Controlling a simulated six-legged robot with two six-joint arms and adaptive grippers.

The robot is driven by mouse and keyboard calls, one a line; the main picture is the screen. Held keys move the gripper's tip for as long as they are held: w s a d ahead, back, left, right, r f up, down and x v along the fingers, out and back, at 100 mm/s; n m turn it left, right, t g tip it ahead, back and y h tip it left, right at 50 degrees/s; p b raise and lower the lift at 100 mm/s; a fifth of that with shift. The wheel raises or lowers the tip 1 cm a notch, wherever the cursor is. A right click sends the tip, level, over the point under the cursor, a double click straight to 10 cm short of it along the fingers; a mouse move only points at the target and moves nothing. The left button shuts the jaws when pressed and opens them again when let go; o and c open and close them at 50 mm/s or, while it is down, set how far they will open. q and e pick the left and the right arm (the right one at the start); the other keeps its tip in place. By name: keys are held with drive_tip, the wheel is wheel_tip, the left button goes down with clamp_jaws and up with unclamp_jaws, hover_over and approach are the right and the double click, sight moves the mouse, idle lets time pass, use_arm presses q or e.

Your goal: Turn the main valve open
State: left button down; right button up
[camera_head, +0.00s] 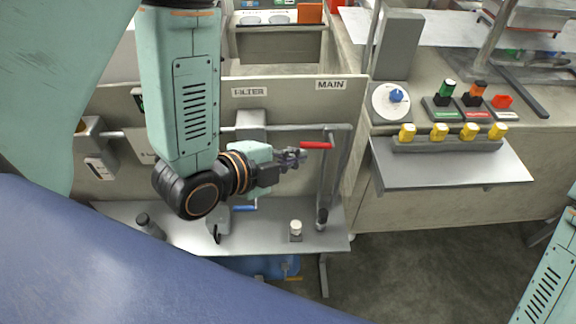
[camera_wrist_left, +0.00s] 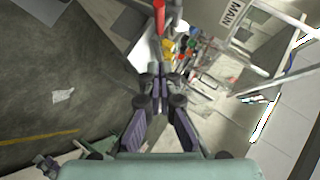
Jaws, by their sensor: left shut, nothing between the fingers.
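The main valve has a red lever handle (camera_head: 317,145) on a vertical pipe below the "MAIN" sign (camera_head: 331,85). The lever lies about level in the head view and points left from the pipe. It also shows as a red bar at the top of the left wrist view (camera_wrist_left: 159,18). My left gripper (camera_head: 301,156) is shut and empty, just left of and slightly below the lever's free end. In the left wrist view its fingertips (camera_wrist_left: 156,73) are together, with a visible gap below the red bar. My right gripper is out of view.
A "FILTER" sign (camera_head: 249,91) and a blue lever (camera_head: 244,208) are left of the main pipe. A grey shelf (camera_head: 272,240) below carries a white-capped item (camera_head: 295,230). At right, a ledge (camera_head: 460,173) holds several yellow knobs. Open floor lies at lower right.

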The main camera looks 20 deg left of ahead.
sight(318, 146)
use_arm(q)
drive_tip(key=shift+w+d+f, duration=0.1)
drive_tip(key=shift+w+f, duration=0.7)
drive_tip(key=shift+w, duration=0.4)
drive_tip(key=shift+w+d+f, duration=0.1)
drive_tip(key=shift+w+f, duration=0.65)
drive_tip(key=shift+w, duration=0.45)
drive_tip(key=shift+w+d+f, duration=0.1)
drive_tip(key=shift+w+f, duration=0.7)
drive_tip(key=shift+w, duration=0.4)
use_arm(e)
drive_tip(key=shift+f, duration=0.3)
use_arm(q)
drive_tip(key=shift+a+f+b, duration=0.2)
drive_tip(key=shift+f+b, duration=0.3)
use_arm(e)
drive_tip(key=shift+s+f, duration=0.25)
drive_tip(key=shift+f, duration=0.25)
